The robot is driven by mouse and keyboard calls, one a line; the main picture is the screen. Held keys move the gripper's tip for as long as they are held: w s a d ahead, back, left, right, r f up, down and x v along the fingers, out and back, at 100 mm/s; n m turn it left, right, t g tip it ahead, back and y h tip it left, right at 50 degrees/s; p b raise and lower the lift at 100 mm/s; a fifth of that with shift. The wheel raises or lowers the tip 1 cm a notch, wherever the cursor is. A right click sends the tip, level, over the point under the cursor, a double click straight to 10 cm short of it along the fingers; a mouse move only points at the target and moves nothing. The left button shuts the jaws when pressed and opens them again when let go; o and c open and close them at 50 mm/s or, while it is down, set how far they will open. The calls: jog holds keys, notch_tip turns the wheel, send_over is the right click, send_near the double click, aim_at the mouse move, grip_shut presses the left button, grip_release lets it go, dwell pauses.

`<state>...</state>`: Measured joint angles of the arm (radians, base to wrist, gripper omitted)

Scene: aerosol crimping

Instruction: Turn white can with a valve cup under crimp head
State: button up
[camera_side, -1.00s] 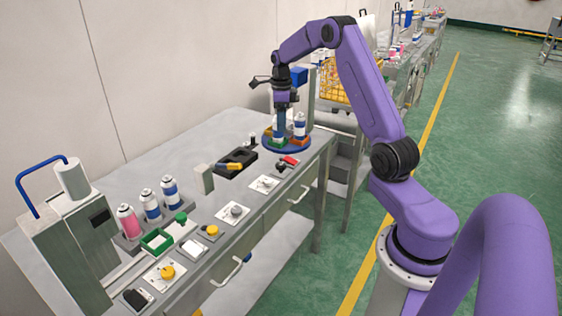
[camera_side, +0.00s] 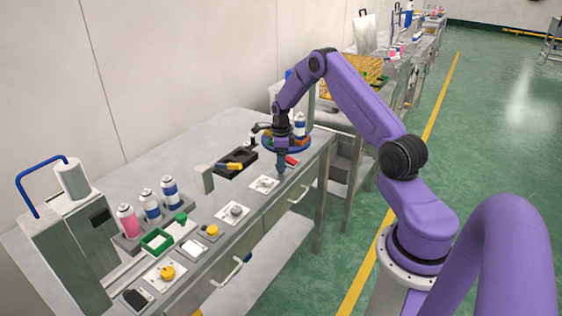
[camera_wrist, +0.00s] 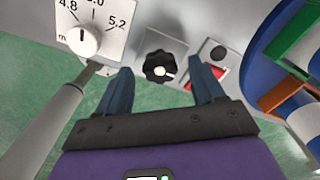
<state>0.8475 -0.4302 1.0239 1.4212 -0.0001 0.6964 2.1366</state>
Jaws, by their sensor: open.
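A blue round turntable (camera_side: 304,147) stands at the far right end of the bench. A white can with a blue band (camera_side: 300,124) stands upright on it; whether it has a valve cup is too small to tell. In the wrist view the turntable (camera_wrist: 262,50) is at the right edge, with green (camera_wrist: 298,38) and orange (camera_wrist: 287,95) holders and parts of white-and-blue cans. My gripper (camera_side: 282,170) points down in front of the turntable. In the wrist view my gripper (camera_wrist: 163,72) is open, its fingers apart either side of a black knob (camera_wrist: 158,65). The crimp head cannot be made out.
A pressure dial (camera_wrist: 88,35) is left of the knob and a red switch (camera_wrist: 215,78) right of it. A black tray (camera_side: 236,162) with a yellow tool lies left of the turntable. Several cans (camera_side: 152,206) stand at the bench's left end.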

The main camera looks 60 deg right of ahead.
jog(key=shift+f, duration=0.3)
jog(key=c, duration=1.1)
jog(key=shift+o, duration=0.2)
